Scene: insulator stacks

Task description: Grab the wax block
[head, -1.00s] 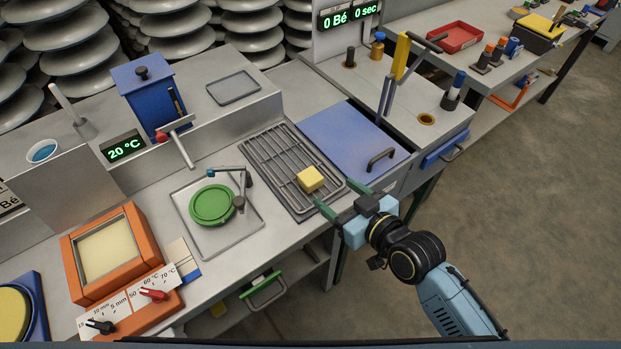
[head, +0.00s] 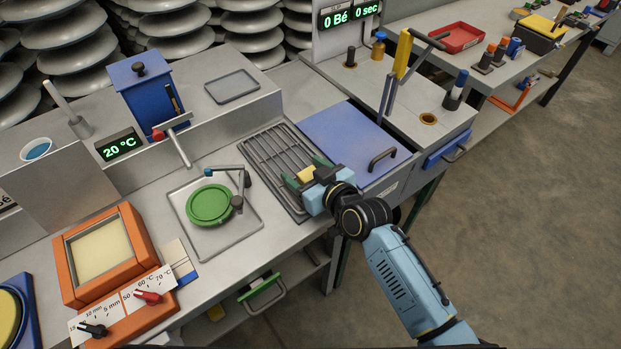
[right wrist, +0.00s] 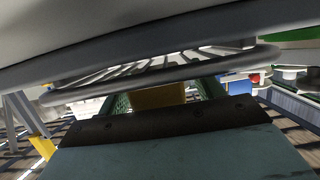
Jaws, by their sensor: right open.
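The yellow wax block (head: 306,173) lies on the grey wire rack (head: 270,155) in the middle of the bench. My right gripper (head: 305,174) is open, with its green fingers on either side of the block. In the right wrist view the block (right wrist: 158,96) shows between the two green fingers (right wrist: 160,95). The gripper body hides part of the block in the head view. I cannot tell whether the fingers touch it. My left gripper is not in view.
A blue lid with a handle (head: 345,135) is right of the rack. A green round plate on a tray (head: 209,204) is to the left, with a small lever arm beside it. An orange-framed box (head: 65,275) stands at the lower left.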

